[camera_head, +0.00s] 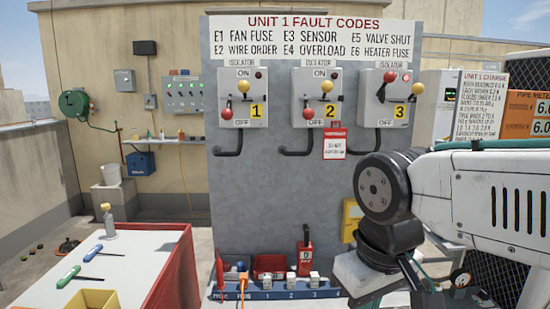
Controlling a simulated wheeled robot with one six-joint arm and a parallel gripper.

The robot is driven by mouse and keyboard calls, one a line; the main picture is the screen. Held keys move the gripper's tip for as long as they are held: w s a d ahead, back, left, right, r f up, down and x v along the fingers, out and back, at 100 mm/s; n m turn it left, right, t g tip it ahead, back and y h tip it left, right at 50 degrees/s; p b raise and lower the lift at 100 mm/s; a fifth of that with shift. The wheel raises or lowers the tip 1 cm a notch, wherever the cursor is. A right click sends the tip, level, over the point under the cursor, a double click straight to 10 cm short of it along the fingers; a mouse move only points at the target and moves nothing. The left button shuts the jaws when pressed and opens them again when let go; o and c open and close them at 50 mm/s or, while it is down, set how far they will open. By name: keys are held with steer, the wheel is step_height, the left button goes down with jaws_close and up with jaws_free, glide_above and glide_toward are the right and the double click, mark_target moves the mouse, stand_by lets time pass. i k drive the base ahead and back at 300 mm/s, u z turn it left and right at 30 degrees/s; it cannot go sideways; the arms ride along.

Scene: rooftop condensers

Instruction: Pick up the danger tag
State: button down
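A small white tag with a red border and red top (334,144), which looks like the danger tag, hangs on the grey panel (250,195). It is just below and right of isolator box 2 (317,97), between it and isolator box 3 (384,97). Its small print is too fine to read fully. My white and black arm reaches in from the right, in front of the panel's lower right; the tag is not covered by it. My gripper's fingers do not show.
A row of sockets (275,294) and a red item marked 0 (305,252) are at the panel's foot. A red-sided table (130,262) with screwdrivers and a yellow tray (92,299) stands at left. A yellow box (351,220) is beside my arm.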

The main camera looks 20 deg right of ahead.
mark_target(335, 139)
steer(key=u, duration=1.9)
steer(key=k, duration=1)
steer(key=z, duration=1.85)
steer(key=i, duration=0.45)
steer(key=z, duration=0.05)
